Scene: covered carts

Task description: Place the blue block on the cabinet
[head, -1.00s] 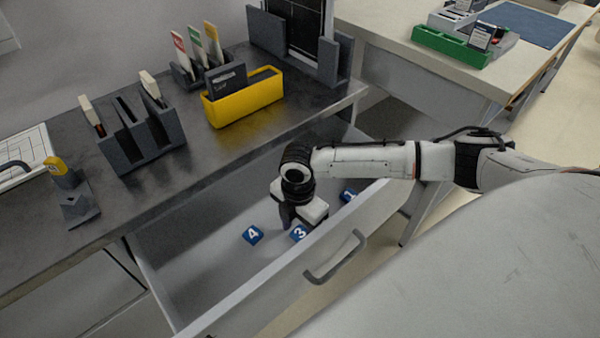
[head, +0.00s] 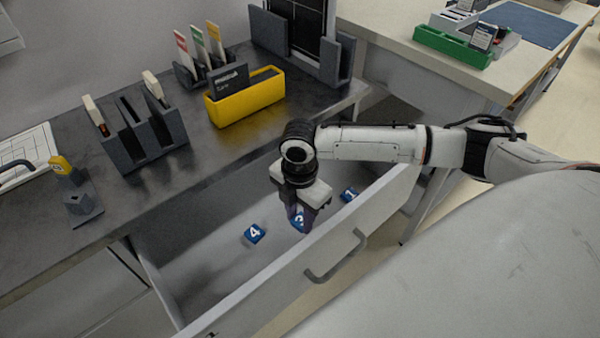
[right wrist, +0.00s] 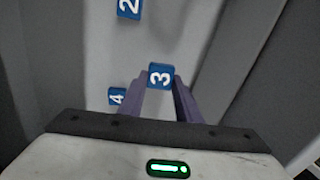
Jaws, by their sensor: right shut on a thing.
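My right gripper (head: 303,226) reaches down into the open drawer of the cabinet. It is shut on a blue block marked 3 (head: 297,220), partly hidden by the fingers in the head view. In the right wrist view the same block (right wrist: 160,75) sits between the fingertips of my right gripper (right wrist: 162,80). Whether it is clear of the drawer floor is hard to tell. The cabinet's dark top (head: 215,150) is behind the drawer. My left gripper is not in view.
Blue block 4 (head: 254,234) and another blue block (head: 349,194) lie in the drawer. Block 2 (right wrist: 129,9) shows in the wrist view. A yellow bin (head: 245,100) and dark holder (head: 145,140) stand on the top. The drawer front (head: 300,260) is close to my gripper.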

